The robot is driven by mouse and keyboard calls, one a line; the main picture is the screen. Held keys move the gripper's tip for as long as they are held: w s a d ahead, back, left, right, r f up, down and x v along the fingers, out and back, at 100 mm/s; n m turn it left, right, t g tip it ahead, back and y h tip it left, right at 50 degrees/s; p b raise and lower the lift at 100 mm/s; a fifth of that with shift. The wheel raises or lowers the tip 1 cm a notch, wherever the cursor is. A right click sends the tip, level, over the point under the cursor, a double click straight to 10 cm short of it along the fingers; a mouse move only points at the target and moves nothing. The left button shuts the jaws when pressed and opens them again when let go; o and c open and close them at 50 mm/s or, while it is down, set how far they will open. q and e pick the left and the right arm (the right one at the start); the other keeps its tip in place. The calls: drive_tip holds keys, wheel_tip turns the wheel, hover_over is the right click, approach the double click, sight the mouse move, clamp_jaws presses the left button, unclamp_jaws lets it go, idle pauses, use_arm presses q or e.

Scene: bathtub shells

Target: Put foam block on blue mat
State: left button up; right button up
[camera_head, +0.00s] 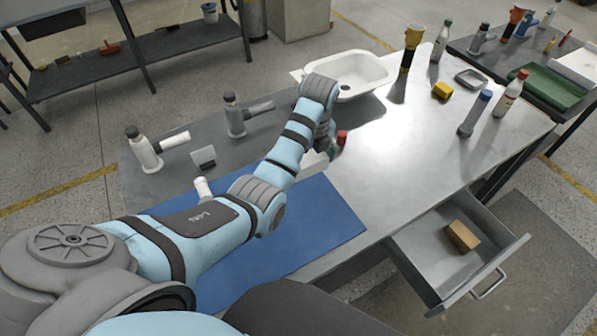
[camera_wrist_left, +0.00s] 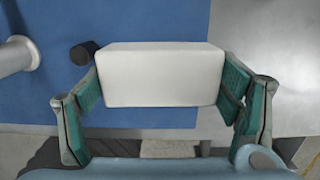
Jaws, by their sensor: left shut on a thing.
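The foam block is a white rectangular block (camera_wrist_left: 160,76) in the left wrist view. My left gripper (camera_wrist_left: 163,92) is shut on it, with a green finger pad at each end. In that view it lies over the blue mat, with the mat's edge and bare table to the right. I cannot tell whether it touches the mat. The blue mat (camera_head: 325,225) lies flat at the table's front, partly covered by my left arm. My right gripper is not in view.
A white pipe (camera_wrist_left: 16,56) stands left of the block. A white basin (camera_head: 350,72) stands at the back. Several bottles and a yellow block (camera_head: 442,91) stand at the right. An open drawer (camera_head: 420,250) holding a brown block (camera_head: 462,236) juts out at the front right.

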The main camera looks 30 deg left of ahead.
sight(305, 177)
use_arm(q)
drive_tip(key=shift+t, duration=0.3)
drive_tip(key=f, duration=0.1)
drive_tip(key=s+f, duration=0.1)
drive_tip(key=f, duration=0.1)
drive_tip(key=s+f+b, duration=0.1)
drive_tip(key=shift+s+f, duration=0.1)
drive_tip(key=shift+f, duration=0.25)
drive_tip(key=f, duration=0.1)
drive_tip(key=w+f, duration=0.1)
drive_tip(key=f, duration=0.1)
drive_tip(key=f+b, duration=0.1)
drive_tip(key=shift+w+f, duration=0.15)
drive_tip(key=shift+w, duration=0.2)
drive_tip(key=shift+w+f, duration=0.35)
drive_tip(key=shift+f, duration=0.5)
drive_tip(key=shift+c, duration=0.2)
drive_tip(key=shift+s+r, duration=0.3)
drive_tip(key=shift+s, duration=0.1)
drive_tip(key=shift+s+f, duration=0.1)
drive_tip(key=shift+f, duration=0.1)
drive_tip(key=o, duration=0.7)
drive_tip(key=shift+w+f, duration=0.15)
drive_tip(key=shift+w, duration=0.05)
drive_tip(key=shift+o, duration=0.2)
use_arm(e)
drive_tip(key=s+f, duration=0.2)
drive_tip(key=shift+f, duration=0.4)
